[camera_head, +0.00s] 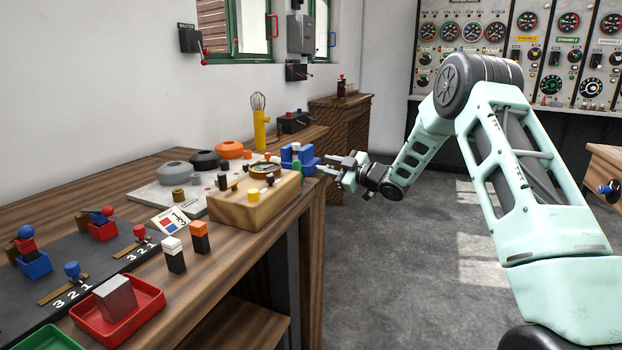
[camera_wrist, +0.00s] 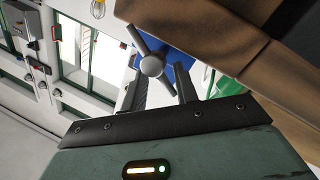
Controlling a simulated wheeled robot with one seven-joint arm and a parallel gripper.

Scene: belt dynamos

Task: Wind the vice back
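The blue vice (camera_head: 300,158) stands at the bench's right edge, behind the wooden box. In the wrist view its blue body (camera_wrist: 183,62) is partly hidden behind a grey round hub (camera_wrist: 152,66) with a slanting crossbar. My gripper (camera_head: 325,166) is just right of the vice, reaching toward it from the aisle side. In the wrist view my gripper (camera_wrist: 162,88) has its two fingers apart, with the hub ahead of them and the lower end of the bar appearing between them. I cannot tell whether a finger touches the bar.
A wooden box (camera_head: 240,212) with knobs stands close in front of the vice. A yellow-handled whisk (camera_head: 260,130) stands behind it. Black and orange round pieces, small blocks and a red tray (camera_head: 150,312) occupy the bench. The floor (camera_head: 400,260) right of the bench is clear.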

